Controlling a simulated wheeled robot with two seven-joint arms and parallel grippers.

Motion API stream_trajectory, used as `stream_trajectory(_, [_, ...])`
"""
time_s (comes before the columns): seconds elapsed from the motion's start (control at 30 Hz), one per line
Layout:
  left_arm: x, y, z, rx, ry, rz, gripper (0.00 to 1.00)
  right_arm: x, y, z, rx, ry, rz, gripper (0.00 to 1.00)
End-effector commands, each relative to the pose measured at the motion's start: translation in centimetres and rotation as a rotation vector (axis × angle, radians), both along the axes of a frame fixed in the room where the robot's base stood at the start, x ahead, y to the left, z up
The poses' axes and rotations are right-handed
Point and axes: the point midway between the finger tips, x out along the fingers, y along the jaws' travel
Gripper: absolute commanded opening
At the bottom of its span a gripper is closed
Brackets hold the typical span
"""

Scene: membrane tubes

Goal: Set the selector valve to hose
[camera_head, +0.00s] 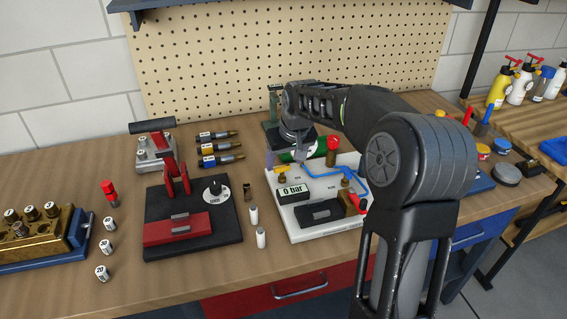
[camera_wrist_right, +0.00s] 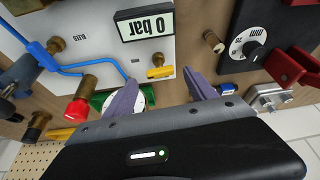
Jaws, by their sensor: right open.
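A white test panel (camera_head: 312,225) stands on the bench with a "0 bar" display (camera_head: 292,190). A small yellow lever (camera_head: 281,179), which looks like the selector valve, sits on the panel behind the display. In the right wrist view the yellow lever (camera_wrist_right: 160,72) shows upside down beside the display, with small labels that I cannot read surely. My right gripper (camera_head: 300,155) is above the panel's back edge. In its wrist view the gripper (camera_wrist_right: 160,80) is open and empty, its two fingertips either side of the lever in the picture; contact cannot be told. My left gripper is not in view.
A black press base (camera_head: 215,245) with a red lever stands left of the panel. Two white tubes (camera_head: 260,237) stand between them.

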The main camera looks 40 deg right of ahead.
Motion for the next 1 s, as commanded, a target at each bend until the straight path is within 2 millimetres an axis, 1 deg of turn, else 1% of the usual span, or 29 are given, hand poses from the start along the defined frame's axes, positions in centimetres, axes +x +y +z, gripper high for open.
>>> stream_trajectory(0.03, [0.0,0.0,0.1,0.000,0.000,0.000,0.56,0.2,-0.1,-0.7,-0.001,0.004,-0.001,0.65])
stream_trajectory(0.1, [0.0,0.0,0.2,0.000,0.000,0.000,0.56,0.6,-0.1,-1.5,0.000,0.003,-0.001,0.65])
stream_trajectory(0.2, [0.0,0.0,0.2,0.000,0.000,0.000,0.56,0.9,-0.3,-2.2,-0.001,0.001,0.000,0.65])
stream_trajectory(0.5, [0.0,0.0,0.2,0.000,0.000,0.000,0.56,1.0,-0.3,-2.5,0.000,0.000,0.000,0.65])
stream_trajectory(0.57, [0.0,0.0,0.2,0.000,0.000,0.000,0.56,1.0,-0.3,-2.5,0.000,0.000,0.000,0.61])
stream_trajectory(1.0, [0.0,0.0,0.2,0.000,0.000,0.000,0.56,1.0,-0.2,-2.5,0.000,0.000,0.000,0.25])
